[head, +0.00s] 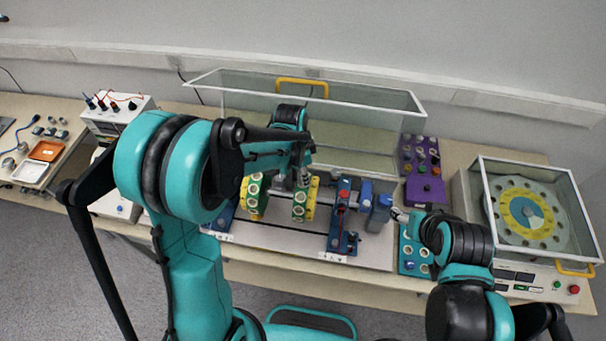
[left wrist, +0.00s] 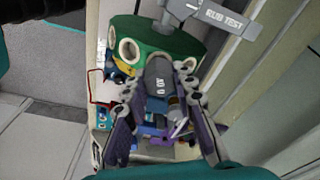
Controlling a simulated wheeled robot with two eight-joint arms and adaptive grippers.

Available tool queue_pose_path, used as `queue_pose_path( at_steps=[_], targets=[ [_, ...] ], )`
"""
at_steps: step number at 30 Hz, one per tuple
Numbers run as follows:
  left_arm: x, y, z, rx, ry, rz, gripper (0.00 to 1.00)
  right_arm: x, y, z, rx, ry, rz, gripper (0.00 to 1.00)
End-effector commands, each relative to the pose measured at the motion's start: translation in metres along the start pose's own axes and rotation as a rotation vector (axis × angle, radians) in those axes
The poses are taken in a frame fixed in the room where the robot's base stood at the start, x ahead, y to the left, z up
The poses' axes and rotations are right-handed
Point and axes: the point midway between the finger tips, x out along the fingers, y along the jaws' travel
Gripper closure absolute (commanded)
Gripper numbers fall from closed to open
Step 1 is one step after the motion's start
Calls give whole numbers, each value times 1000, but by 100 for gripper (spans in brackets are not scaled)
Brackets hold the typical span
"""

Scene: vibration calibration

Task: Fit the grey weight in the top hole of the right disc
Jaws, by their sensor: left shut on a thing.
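The right disc (head: 299,206), yellow and green with holes around its rim, stands on a shaft in the rig. The left wrist view shows a green disc with pale-ringed holes (left wrist: 146,30) close up. My left gripper (head: 304,181) is above and at the top of the right disc. It is shut on the grey weight (left wrist: 160,80), a dark grey cylinder with white lettering. The weight's far end meets the disc's rim between two visible holes; I cannot tell whether it is in a hole. My right gripper (head: 401,214) is beside the blue motor; its jaws are unclear.
A second disc (head: 253,195) stands to the left on the same shaft. Blue supports (head: 343,218) and a blue motor (head: 379,212) are to the right. A clear cover with a yellow handle (head: 302,83) is behind. A purple block (head: 421,168) and a teal tray (head: 411,262) are nearby.

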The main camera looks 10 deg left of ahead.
Motion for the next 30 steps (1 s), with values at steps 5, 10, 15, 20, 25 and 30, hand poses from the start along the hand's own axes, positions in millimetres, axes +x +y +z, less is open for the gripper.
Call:
queue_pose_path(
  at_steps=[5,10,15,20,25,30],
  targets=[
    [3,0,0,0,0,0,100,2,0,2,0,0,0,41],
    [6,0,1,0,0,0,100,4,0,3,0,0,0,41],
    [8,0,1,0,0,0,100,6,0,4,0,0,0,41],
    [10,0,1,0,0,0,100,8,0,6,0,0,0,41],
    [12,0,2,0,0,0,100,10,0,7,0,0,0,41],
    [13,0,2,0,0,0,59,10,0,7,0,0,0,41]
  ],
)
